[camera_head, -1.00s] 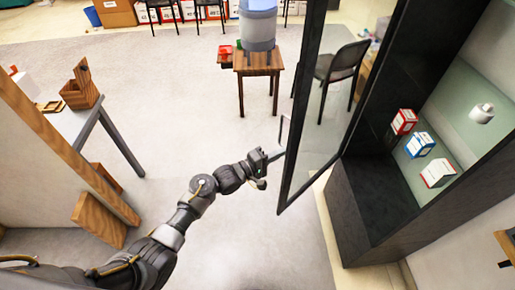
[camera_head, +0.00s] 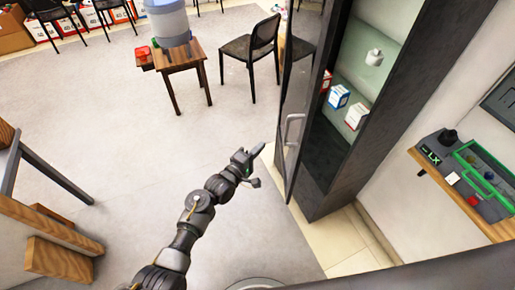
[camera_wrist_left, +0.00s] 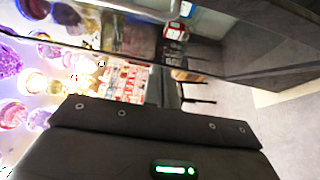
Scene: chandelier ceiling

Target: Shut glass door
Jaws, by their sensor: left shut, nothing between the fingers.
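The glass door (camera_head: 296,100) has a dark frame and a pale bar handle (camera_head: 291,130). It stands partly open, seen nearly edge-on, at the left of the dark cabinet (camera_head: 335,190). My left gripper (camera_head: 258,150) is shut and empty, just left of the door at about the handle's height in the head view. I cannot tell whether its tip touches the door. In the left wrist view, a dark frame strip (camera_wrist_left: 110,52) crosses above the gripper body; the fingertips do not show clearly there. My right gripper is not in view.
Small boxes (camera_head: 338,96) and a white bottle (camera_head: 374,57) stand on the cabinet shelves. A chair (camera_head: 252,47) and a wooden stool (camera_head: 185,70) with a water container (camera_head: 170,22) stand behind. A shelf (camera_head: 480,215) is at right.

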